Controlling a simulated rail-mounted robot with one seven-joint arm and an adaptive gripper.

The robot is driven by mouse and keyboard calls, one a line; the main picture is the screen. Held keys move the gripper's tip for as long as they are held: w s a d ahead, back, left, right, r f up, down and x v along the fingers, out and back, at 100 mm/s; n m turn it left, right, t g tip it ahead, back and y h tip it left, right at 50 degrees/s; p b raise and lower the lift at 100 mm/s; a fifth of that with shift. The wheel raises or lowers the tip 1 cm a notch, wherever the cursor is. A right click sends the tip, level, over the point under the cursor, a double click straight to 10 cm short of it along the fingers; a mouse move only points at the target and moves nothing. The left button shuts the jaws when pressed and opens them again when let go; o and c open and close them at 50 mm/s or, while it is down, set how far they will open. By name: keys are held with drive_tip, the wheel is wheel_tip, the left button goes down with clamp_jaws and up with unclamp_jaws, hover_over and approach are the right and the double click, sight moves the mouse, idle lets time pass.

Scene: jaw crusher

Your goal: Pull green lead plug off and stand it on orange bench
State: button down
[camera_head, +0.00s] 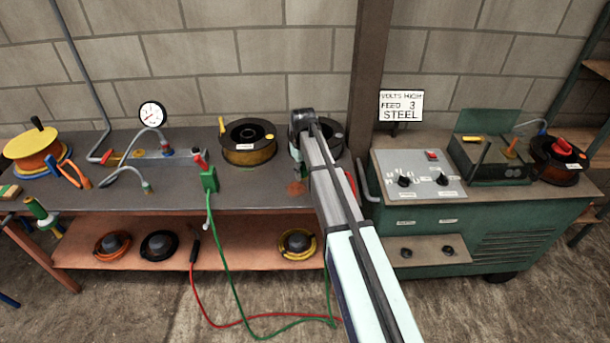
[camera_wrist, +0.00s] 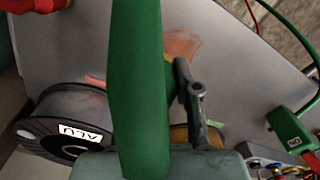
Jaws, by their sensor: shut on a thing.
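A long green cylinder, which looks like the green lead plug (camera_wrist: 139,85), fills the middle of the wrist view. My gripper (camera_wrist: 178,75) is shut on it, with a dark finger against its right side. In the head view my arm hides most of my gripper (camera_head: 297,150) and the plug. They are over the right part of the orange bench (camera_head: 130,198), which has a grey top. A rusty orange patch (camera_wrist: 182,47) shows on the top behind the plug. I cannot tell the plug's height above the top.
A spool marked ALU (camera_wrist: 62,120) is close by. Another spool (camera_head: 248,141) is at the back. Red and green cables trail on the floor. A green welding cabinet (camera_head: 470,235) stands right.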

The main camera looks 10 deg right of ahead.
sight(304, 166)
drive_tip(key=shift+f+b, duration=1.8)
drive_tip(key=shift+f, duration=1.45)
drive_tip(key=shift+f, duration=0.15)
drive_tip(key=c, duration=0.7)
unclamp_jaws()
drive_tip(key=shift+c, duration=0.2)
wheel_tip(304, 166, up, 12)
drive_tip(key=shift+r, duration=0.1)
